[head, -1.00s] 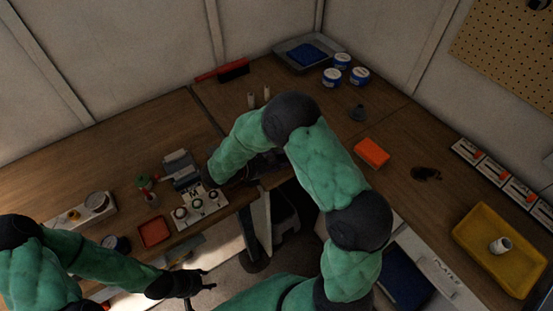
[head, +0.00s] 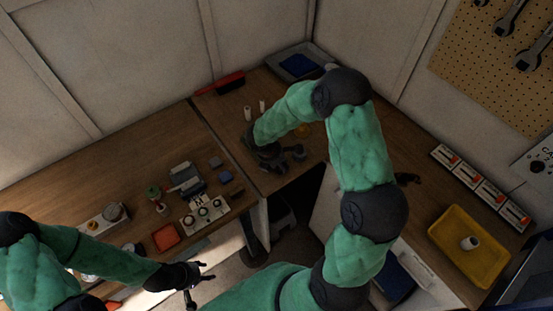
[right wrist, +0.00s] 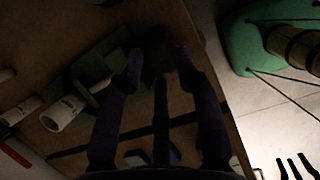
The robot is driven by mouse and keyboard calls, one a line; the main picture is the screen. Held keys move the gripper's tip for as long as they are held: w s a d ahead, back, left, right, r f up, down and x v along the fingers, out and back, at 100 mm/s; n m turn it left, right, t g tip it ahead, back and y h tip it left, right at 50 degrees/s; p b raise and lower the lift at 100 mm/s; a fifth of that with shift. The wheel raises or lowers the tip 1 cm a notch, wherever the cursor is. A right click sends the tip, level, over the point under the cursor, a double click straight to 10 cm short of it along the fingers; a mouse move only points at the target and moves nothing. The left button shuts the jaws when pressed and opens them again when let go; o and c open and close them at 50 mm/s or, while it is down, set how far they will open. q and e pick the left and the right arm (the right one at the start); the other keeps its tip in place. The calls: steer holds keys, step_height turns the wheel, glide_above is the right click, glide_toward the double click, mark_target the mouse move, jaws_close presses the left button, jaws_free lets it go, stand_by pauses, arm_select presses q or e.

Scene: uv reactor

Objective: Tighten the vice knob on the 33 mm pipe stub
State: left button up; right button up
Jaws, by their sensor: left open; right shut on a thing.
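My right gripper (head: 292,158) is at the near edge of the wooden table by the corner gap. In the right wrist view its dark fingers (right wrist: 158,62) close around something dark, too dim to name. A grey-green block (right wrist: 95,60), possibly the vice, lies just left of the fingertips. I cannot make out its knob. Two upright white stubs (head: 248,114) stand behind my right gripper. A white stub (head: 470,243) sits in the yellow tray (head: 440,232). My left gripper (head: 203,275) is open and empty.
A grey device (head: 184,178), a panel with round dials (head: 204,212) and a red tray (head: 166,237) stand on the left table. A red brush (head: 219,83) and grey tray (head: 288,62) lie at the back. My right arm hides much of the right table.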

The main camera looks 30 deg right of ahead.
steer(key=shift+s+d+g+y+p, duration=0.25)
steer(key=shift+y+p, duration=0.65)
steer(key=shift+p, duration=1.2)
steer(key=shift+s+d+y+p, duration=0.25)
steer(key=shift+y+p, duration=0.65)
steer(key=shift+p, duration=1.15)
steer(key=shift+s+d+g+y+p, duration=0.25)
steer(key=shift+y+p, duration=0.65)
steer(key=shift+p, duration=1.2)
steer(key=shift+w+d+f+y+p, duration=0.2)
steer(key=shift+y+p, duration=0.25)
steer(key=shift+p, duration=0.25)
steer(key=shift+w+d+f+y+p, duration=0.1)
steer(key=shift+d+y+p, duration=0.1)
steer(key=shift+y+p, duration=0.4)
steer(key=shift+s, duration=0.1)
steer(key=o, duration=1)
steer(key=shift+c, duration=0.2)
steer(key=shift+d, duration=0.2)
steer(key=shift+w+r, duration=0.2)
steer(key=shift+w, duration=0.05)
steer(key=shift+w+d+r, duration=0.1)
steer(key=shift+r, duration=0.05)
steer(key=v, duration=1.1)
steer(key=shift+s+r, duration=0.3)
steer(key=shift+s, duration=0.05)
